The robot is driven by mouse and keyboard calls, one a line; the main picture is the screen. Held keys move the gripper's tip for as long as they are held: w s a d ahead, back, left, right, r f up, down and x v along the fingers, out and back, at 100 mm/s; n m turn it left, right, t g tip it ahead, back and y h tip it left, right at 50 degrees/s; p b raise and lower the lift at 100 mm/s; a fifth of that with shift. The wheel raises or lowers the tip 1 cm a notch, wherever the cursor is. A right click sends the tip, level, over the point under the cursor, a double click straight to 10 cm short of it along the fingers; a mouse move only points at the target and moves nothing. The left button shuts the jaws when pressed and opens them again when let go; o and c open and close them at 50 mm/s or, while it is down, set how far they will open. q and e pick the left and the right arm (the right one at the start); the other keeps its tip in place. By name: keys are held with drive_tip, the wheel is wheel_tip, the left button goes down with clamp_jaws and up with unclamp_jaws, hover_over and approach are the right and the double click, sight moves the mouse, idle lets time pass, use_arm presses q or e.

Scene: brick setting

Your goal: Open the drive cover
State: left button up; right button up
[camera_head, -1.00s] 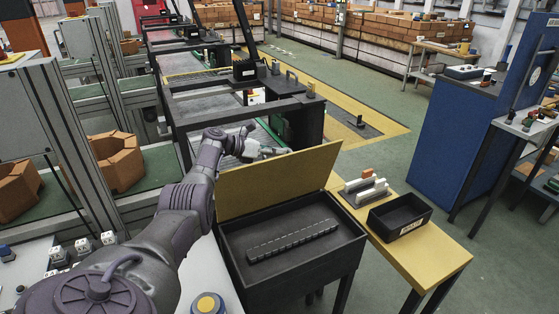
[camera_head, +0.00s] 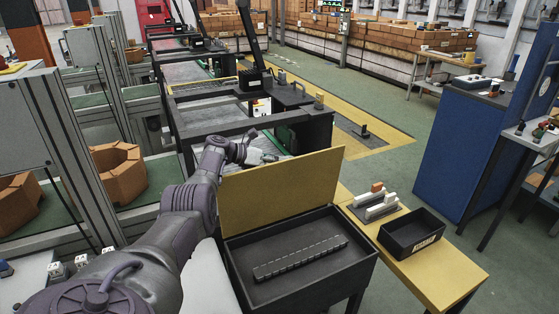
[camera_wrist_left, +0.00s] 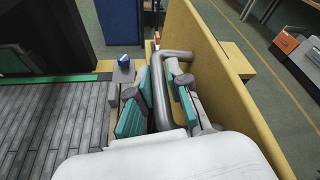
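The drive cover is a yellow panel (camera_head: 280,192) standing raised along the back edge of a black box (camera_head: 237,283). The box is open at the top, and a dark ridged bar (camera_head: 300,258) lies inside. My left gripper (camera_head: 268,158) is behind the cover's top edge, partly hidden by it in the head view. In the left wrist view the gripper (camera_wrist_left: 163,100) has its two teal-padded fingers on either side of the grey bent handle (camera_wrist_left: 158,88), beside the cover (camera_wrist_left: 222,85). The fingers stand apart, with some gap around the tube. My right gripper is not in view.
A yellow table (camera_head: 440,275) right of the box holds a black tray (camera_head: 411,232) and a plate with white bars (camera_head: 378,203). A blue cabinet (camera_head: 455,150) stands farther right. A black-framed conveyor (camera_head: 215,125) lies behind the cover. Green floor is free between table and cabinet.

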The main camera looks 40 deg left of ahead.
use_arm(q)
drive_tip(key=shift+o, duration=1.4)
drive_tip(key=v, duration=1.2)
drive_tip(key=shift+w+f, duration=0.1)
